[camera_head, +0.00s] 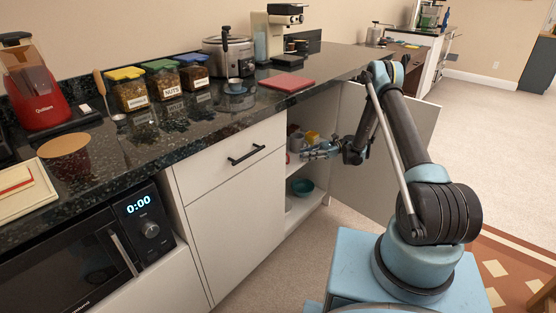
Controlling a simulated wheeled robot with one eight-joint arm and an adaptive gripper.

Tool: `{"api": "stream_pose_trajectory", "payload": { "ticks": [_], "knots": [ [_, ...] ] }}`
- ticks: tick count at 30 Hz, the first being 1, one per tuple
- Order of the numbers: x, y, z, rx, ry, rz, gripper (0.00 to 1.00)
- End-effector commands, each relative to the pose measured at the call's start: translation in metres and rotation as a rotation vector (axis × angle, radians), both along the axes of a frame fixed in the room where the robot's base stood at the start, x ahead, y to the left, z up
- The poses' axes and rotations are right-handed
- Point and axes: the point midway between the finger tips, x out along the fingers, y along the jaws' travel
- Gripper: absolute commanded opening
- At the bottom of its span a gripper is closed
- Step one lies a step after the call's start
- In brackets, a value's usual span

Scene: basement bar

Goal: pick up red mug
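The cabinet (337,180) under the counter stands open, and my gripper (307,153) reaches into its upper shelf space. A small red patch (288,158) shows at the left edge of the opening, left of my gripper; it may be part of the red mug, but it is too small to tell. A greyish cup-like item (297,141) and a yellow item (312,136) stand on the shelf just behind my gripper. The fingers are too small and cluttered to show whether they are open or hold anything.
A teal bowl (302,187) sits on the lower shelf. The open cabinet door (372,185) stands right of the opening, behind my arm. The dark counter (215,125) above carries jars, a cooker and a red board (287,82).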

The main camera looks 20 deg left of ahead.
Motion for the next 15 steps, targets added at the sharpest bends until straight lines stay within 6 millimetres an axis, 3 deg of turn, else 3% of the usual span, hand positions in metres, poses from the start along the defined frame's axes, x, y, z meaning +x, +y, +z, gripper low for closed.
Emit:
{"api": "stream_pose_trajectory", "payload": {
  "ticks": [15],
  "knots": [
    [-0.024, 0.031, -0.008, 0.005, 0.014, 0.017, 0.18]
  ]
}}
